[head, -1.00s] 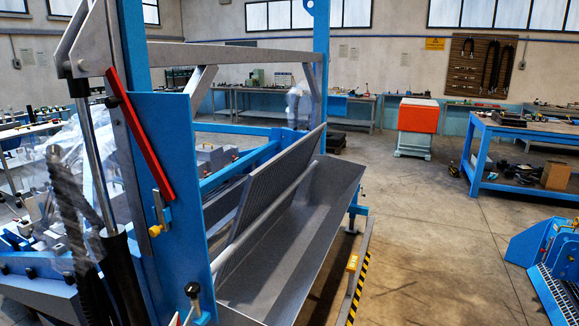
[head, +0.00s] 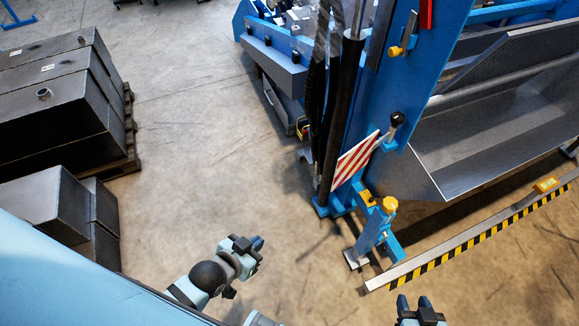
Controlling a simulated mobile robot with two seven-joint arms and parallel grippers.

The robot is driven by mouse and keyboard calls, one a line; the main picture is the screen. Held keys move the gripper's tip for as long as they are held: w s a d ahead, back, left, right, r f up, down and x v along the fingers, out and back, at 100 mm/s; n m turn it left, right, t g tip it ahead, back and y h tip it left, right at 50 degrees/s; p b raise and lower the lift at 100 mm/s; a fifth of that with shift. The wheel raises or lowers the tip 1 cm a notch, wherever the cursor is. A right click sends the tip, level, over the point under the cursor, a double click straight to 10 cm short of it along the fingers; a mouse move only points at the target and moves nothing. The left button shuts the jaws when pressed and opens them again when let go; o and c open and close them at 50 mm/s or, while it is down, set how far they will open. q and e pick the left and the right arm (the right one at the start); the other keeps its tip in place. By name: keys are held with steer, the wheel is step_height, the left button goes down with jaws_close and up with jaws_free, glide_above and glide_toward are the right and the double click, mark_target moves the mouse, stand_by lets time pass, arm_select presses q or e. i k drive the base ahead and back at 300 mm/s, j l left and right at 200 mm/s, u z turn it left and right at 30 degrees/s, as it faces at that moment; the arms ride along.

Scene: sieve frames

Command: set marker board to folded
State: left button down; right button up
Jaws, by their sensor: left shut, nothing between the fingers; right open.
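The marker board (head: 354,162) is a red-and-white striped plate low on the near end of the blue machine frame (head: 385,85). It stands out from the frame at a slant, beside a black-knobbed lever (head: 392,125). My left gripper (head: 258,243) is shut and empty, to the lower left of the board and clear of it in the picture. My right gripper (head: 414,302) is open and empty at the bottom edge, to the lower right of the board. Neither gripper touches the board.
A blue stabiliser leg with a yellow knob (head: 389,205) stands just right of and below the board. A yellow-and-black striped rail (head: 470,240) runs to the right. Dark metal boxes (head: 55,100) are stacked on a pallet at left. The floor between is clear.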

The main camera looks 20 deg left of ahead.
mark_target(349, 164)
steer(key=u, duration=0.25)
steer(key=k, duration=0.65)
steer(key=z, duration=2.55)
steer(key=k+j, duration=0.1)
steer(key=j, duration=0.3)
steer(key=k+j, duration=0.1)
steer(key=j, duration=0.35)
steer(key=k+j, duration=0.1)
steer(key=j, duration=0.3)
steer(key=k+j, duration=0.1)
steer(key=j, duration=0.35)
steer(key=k+j, duration=0.1)
steer(key=j, duration=0.3)
steer(key=k+j, duration=0.1)
steer(key=j, duration=0.35)
